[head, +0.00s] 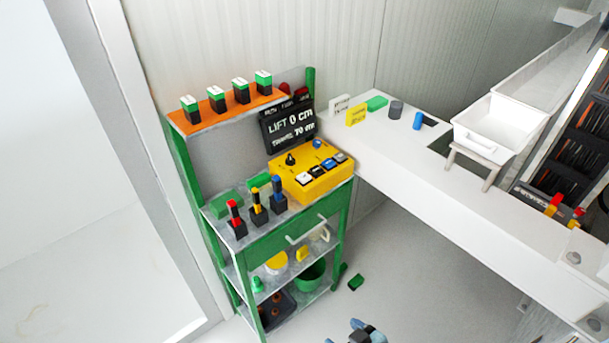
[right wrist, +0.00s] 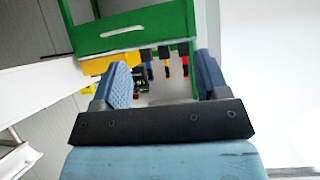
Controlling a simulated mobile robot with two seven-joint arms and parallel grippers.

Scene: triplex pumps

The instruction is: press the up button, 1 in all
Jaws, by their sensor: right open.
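A yellow control box (head: 309,184) sits on top of the green cart. Its upper face has a row of buttons, with a white button (head: 303,178) at the left end. A black knob (head: 290,159) and a blue knob (head: 318,145) sit behind the row. The button labels are too small to read, so I cannot tell which is up. A black display (head: 289,127) behind it reads "LIFT 0 CM". My right gripper (head: 362,334) is low at the bottom edge, well short of the box. In the right wrist view its blue fingers (right wrist: 163,78) are apart and empty.
The green cart (head: 287,240) carries red, yellow and blue-topped items (head: 257,206) left of the box. An orange shelf (head: 225,112) holds several green-topped items. A white bench (head: 420,170) runs to the right. A green block (head: 356,282) lies on the floor.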

